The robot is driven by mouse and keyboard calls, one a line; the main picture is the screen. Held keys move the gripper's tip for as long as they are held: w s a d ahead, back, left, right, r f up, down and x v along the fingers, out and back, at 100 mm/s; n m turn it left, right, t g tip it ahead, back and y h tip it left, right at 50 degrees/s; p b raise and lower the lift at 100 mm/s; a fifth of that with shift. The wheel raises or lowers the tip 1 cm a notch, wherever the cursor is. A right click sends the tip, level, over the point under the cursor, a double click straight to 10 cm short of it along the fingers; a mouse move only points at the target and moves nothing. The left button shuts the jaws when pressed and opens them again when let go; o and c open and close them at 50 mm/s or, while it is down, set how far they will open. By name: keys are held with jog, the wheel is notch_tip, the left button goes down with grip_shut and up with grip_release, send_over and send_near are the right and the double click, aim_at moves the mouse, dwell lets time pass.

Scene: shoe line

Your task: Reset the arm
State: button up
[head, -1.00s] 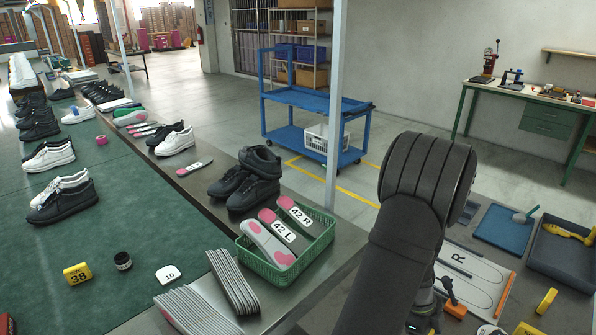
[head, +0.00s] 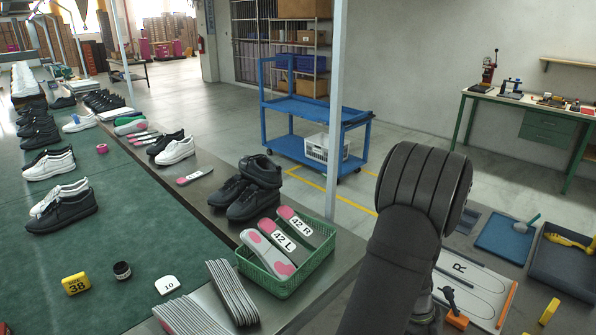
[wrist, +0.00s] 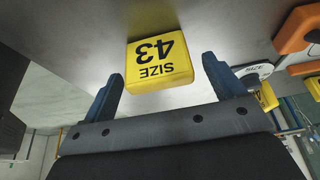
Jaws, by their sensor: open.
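My gripper (wrist: 163,70) is open and empty in the wrist view, with its two blue fingers apart. A yellow block marked SIZE 43 (wrist: 160,62) sits on a grey surface just beyond and between the fingertips, appearing upside down. I cannot tell whether the fingers touch it. In the head view my dark arm reaches down at the right and hides my gripper.
Right of my arm are a white board marked R (head: 459,267), a blue tray (head: 507,238) and a dark tray (head: 566,265). Left of it, a green basket (head: 285,285) holds insoles near black shoes (head: 245,190). A blue cart (head: 318,110) stands behind.

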jog(key=v, duration=1)
jog(key=x, duration=1.2)
jog(key=shift+s+f, duration=0.15)
jog(key=shift+f, duration=0.15)
notch_tip(320, 180, up, 4)
jog(key=shift+r, duration=0.1)
jog(key=s+d+r, duration=0.3)
jog(key=s+r, duration=0.4)
jog(key=s, duration=0.4)
jog(key=w+a+n, duration=0.1)
jog(key=w, duration=0.2)
jog(key=w+a+n, duration=0.1)
jog(key=w, duration=0.3)
jog(key=w+a+n+t, duration=0.1)
jog(key=w, duration=0.2)
jog(key=shift+w+a+r+n+h, duration=0.15)
jog(key=shift+w+n+h, duration=0.15)
jog(key=shift+n+h, duration=0.1)
jog(key=w+a+n+t, duration=0.4)
jog(key=w+a+n, duration=0.7)
jog(key=w+a, duration=1.2)
jog(key=shift+w+a+t, duration=0.3)
jog(key=shift+w+a, duration=0.1)
jog(key=shift+a, duration=0.15)
